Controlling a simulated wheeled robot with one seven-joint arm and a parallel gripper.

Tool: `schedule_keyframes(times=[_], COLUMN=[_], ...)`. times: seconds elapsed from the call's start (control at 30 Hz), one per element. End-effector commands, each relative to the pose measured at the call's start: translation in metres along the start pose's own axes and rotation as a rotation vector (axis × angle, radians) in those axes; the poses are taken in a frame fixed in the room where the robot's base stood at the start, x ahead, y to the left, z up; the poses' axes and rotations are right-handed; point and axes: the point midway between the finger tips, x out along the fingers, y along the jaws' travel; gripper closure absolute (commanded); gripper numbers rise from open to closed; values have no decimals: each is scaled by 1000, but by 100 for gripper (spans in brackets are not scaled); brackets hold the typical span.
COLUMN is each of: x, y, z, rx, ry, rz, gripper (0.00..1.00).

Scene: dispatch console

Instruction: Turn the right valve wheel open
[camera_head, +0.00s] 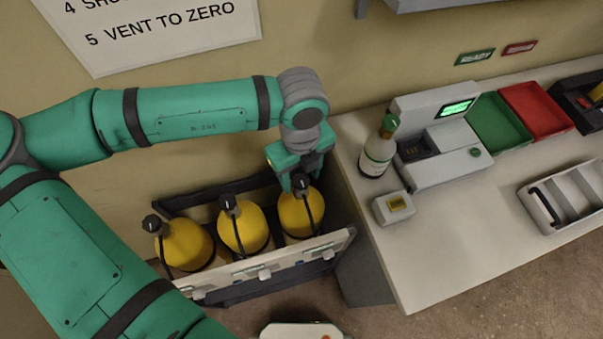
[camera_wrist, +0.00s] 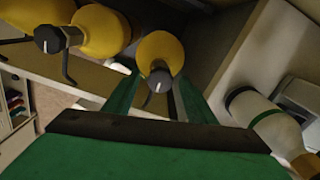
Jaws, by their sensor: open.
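Three yellow cylinders with black valve wheels stand in a rack below my arm in the head view. The right valve wheel (camera_head: 302,182) sits on top of the right cylinder (camera_head: 300,216). My gripper (camera_head: 299,174) points down just over this wheel, with its jaws open. In the wrist view, the right valve wheel (camera_wrist: 159,80), with a white mark on top, shows between my two green fingers (camera_wrist: 157,88). I cannot tell whether the fingers touch it. The middle wheel (camera_head: 228,203) and left wheel (camera_head: 152,223) stand to the left.
The rack's pale front rail (camera_head: 265,262) runs before the cylinders. The white counter (camera_head: 440,245) is close on the right, with a green-capped bottle (camera_head: 376,158) and a small grey box (camera_head: 393,208) near its edge. A wall sign (camera_head: 150,30) hangs behind my arm.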

Motion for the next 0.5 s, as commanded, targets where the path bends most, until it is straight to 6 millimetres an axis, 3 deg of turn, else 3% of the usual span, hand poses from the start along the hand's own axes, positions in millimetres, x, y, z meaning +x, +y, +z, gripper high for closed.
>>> schedule_keyframes(times=[0.17,0.33,0.5], x=[0,0,0], y=[0,0,0], z=[0,0,0], rx=[0,0,-3], ry=[0,1,1], rz=[0,0,0], gripper=[51,90,90])
